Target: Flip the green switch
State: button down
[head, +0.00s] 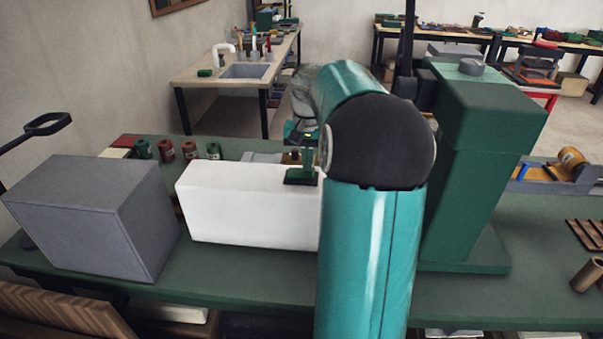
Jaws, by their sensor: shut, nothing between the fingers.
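The green switch (301,177) sits on the top of a white box (250,208), near the box's right end as seen. It has a flat dark green base and a short upright green part. My teal arm stands in front and covers the right end of the box. My gripper (302,138) shows only in part, just left of my arm's dark round joint, and appears shut and empty. It appears above or behind the switch in the picture. I cannot tell whether it touches the switch.
A grey box (95,217) stands left of the white box on the green bench (235,268). A tall green machine (478,165) stands right of my arm. Several small red and green spools (166,152) are behind. Bare bench lies in front of the white box.

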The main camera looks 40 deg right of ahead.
jog(key=shift+f, duration=0.25)
jog(key=shift+r, duration=3.5)
jog(key=shift+a, duration=0.1)
jog(key=s+a+r+n+t+h, duration=0.1)
jog(key=s+a+n, duration=0.15)
jog(key=a, duration=0.85)
jog(key=s+a+r+n+t+h, duration=0.1)
jog(key=a+n, duration=0.2)
jog(key=a, duration=0.8)
jog(key=s+a+f+n+t+y, duration=0.2)
jog(key=s+a+f, duration=0.4)
jog(key=s+a, duration=0.4)
jog(key=a+n+t, duration=0.1)
jog(key=a+n, duration=0.1)
jog(key=a, duration=0.2)
jog(key=shift+s+n+t, duration=0.25)
jog(key=shift+n+t, duration=0.05)
jog(key=shift+n, duration=0.05)
